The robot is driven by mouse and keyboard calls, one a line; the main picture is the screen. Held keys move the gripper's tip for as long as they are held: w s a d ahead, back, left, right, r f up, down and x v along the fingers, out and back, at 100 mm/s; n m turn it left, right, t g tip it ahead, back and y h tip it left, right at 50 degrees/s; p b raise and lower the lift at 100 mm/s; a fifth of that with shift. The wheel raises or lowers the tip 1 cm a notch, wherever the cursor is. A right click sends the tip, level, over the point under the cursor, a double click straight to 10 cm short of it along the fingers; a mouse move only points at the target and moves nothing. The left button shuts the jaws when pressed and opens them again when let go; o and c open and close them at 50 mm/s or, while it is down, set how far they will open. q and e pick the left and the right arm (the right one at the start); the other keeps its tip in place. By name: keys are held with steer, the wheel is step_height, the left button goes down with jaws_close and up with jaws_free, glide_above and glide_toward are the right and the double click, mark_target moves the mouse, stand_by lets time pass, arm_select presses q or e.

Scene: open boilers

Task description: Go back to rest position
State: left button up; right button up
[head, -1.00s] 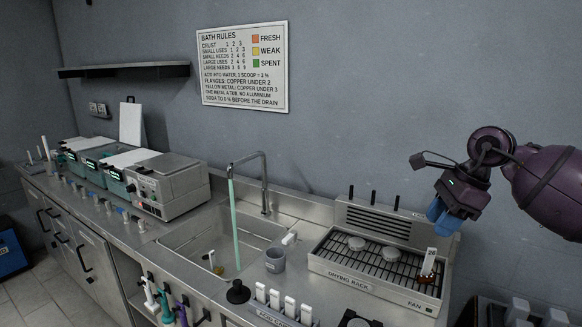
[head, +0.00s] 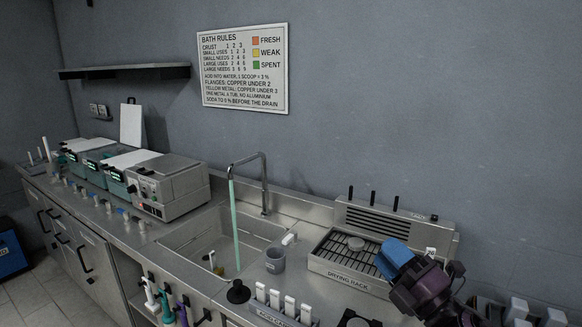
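My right gripper (head: 384,262) is in front of the right part of the drying rack (head: 345,279), low in the head view. Its blue fingers point up and left, and they look closed together with nothing seen between them. My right arm comes in from the bottom edge. The gripper hides part of the rack's grille and front. Whether it touches the rack cannot be told. My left gripper is not in view.
A sink (head: 203,237) with a running tap (head: 264,180) is left of the rack. A grey cup (head: 275,261) stands between them. Several bath units (head: 168,185) line the counter at left. White-topped items stand at the bottom right (head: 517,309).

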steer(key=s+d+f+m+g+h, duration=0.2)
steer(key=s+d+f+m+h, duration=0.3)
steer(key=f+m+h, duration=0.4)
steer(key=s+d+f+m+g+h, duration=0.2)
steer(key=s+d+f+m+h, duration=0.3)
steer(key=m, duration=0.6)
steer(key=s+f+m+g, duration=0.4)
steer(key=s+f+g, duration=0.1)
steer(key=s, duration=0.4)
steer(key=s+f+m+g, duration=0.3)
steer(key=s+f+g, duration=0.3)
steer(key=s, duration=0.4)
steer(key=w+f+t+b, duration=0.2)
steer(key=f+b, duration=0.1)
steer(key=f, duration=0.4)
steer(key=w+f+t+b, duration=0.2)
steer(key=f+t+b, duration=0.1)
steer(key=f, duration=0.4)
steer(key=w+f+t+y+b, duration=0.1)
steer(key=w+f+t+b, duration=0.1)
steer(key=f, duration=0.5)
steer(key=shift+w+f+n+t+b, duration=0.35)
steer(key=shift+t+b, duration=0.15)
steer(key=shift+b, duration=0.45)
